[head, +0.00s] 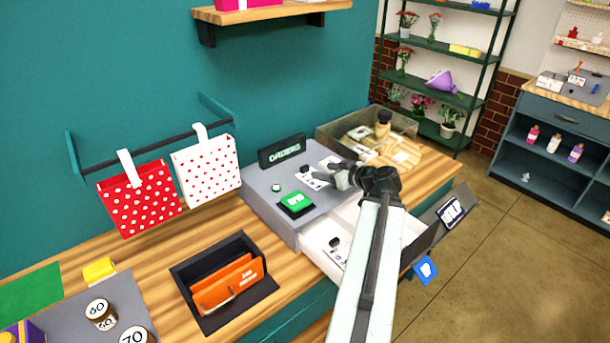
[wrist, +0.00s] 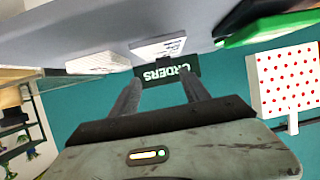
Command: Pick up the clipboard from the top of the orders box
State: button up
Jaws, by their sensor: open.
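The clipboard (head: 313,180), a white sheet with a dark clip, lies on the grey top of the orders box (head: 262,200). In the wrist view a white printed sheet (wrist: 158,47), apparently this clipboard, shows just beyond the fingertips. My gripper (head: 342,174) is over the right part of the box top, beside the clipboard. Its two fingers (wrist: 160,88) are apart with nothing between them. In the head view the gripper and arm hide part of the box top. I cannot tell whether the fingers touch the box.
The ORDERS sign (head: 282,151) stands at the back of the box, also in the wrist view (wrist: 170,73). A green block (head: 297,203) lies on top. The drawer below is open, with another clipped sheet (head: 335,252) inside. A tray (head: 400,125) stands behind; an orange-filled organizer (head: 198,317) stands left.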

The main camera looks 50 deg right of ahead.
aim_at(306, 167)
jog(key=shift+b+x, duration=0.45)
jog(key=shift+x, duration=0.75)
jog(key=shift+w+a+f, duration=0.15)
jog(key=shift+w, duration=0.45)
jog(key=x, duration=0.1)
jog(key=b+x, duration=0.1)
jog(key=x, duration=0.2)
jog(key=shift+w+a, duration=0.2)
jog(key=shift+a, duration=0.05)
grip_shut()
